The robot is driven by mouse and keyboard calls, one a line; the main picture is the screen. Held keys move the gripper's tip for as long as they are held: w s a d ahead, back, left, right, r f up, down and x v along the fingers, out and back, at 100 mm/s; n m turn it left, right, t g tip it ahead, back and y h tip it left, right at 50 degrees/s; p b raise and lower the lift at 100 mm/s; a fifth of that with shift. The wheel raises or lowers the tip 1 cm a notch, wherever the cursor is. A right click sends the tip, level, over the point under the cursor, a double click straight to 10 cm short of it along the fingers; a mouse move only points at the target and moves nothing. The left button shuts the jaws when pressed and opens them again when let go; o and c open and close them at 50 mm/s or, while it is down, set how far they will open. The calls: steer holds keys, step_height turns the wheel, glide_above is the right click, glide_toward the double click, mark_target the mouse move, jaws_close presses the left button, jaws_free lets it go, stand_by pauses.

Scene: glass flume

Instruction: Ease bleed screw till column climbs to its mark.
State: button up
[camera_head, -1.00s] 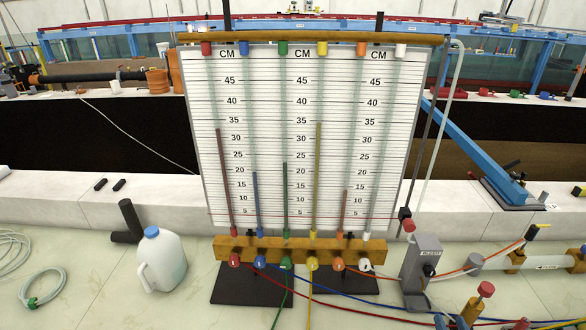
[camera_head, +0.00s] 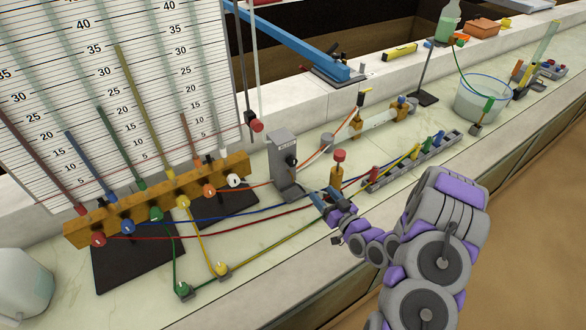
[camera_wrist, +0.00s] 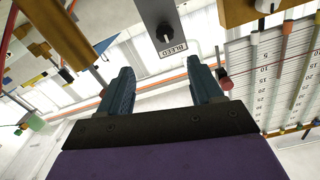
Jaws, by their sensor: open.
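The grey bleed block (camera_head: 284,170) stands on the bench right of the manometer board, with a black screw knob (camera_head: 291,159) on its face. In the wrist view the block (camera_wrist: 168,15) appears inverted, labelled BLEED, with its black knob (camera_wrist: 163,33) beyond the fingertips. My gripper (camera_head: 325,195) is beside the block, to its right; in the wrist view its fingers are open and empty (camera_wrist: 163,85), apart from the knob. The board (camera_head: 190,60) carries coloured columns: yellow (camera_head: 142,105) is highest, orange (camera_head: 189,135) is short. A thin red line crosses it near 5 cm.
A red-capped post (camera_head: 338,170) stands close to my gripper. Coloured hoses run along the bench to a grey rack (camera_head: 420,160). A yellow manifold (camera_head: 160,205) sits below the board. A clear bucket (camera_head: 483,98) stands at the right; a white jug (camera_head: 22,285) is at the lower left.

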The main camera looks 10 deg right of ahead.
steer(key=b, duration=0.4)
glide_toward(294, 163)
steer(key=x, duration=0.8)
steer(key=shift+w+a+f, duration=0.15)
steer(key=shift+w+f, duration=0.05)
steer(key=shift+w, duration=0.15)
steer(key=shift+w+a+r, duration=0.1)
steer(key=shift+w+a, duration=0.15)
steer(key=shift+w, duration=0.45)
steer(key=shift+c, duration=0.4)
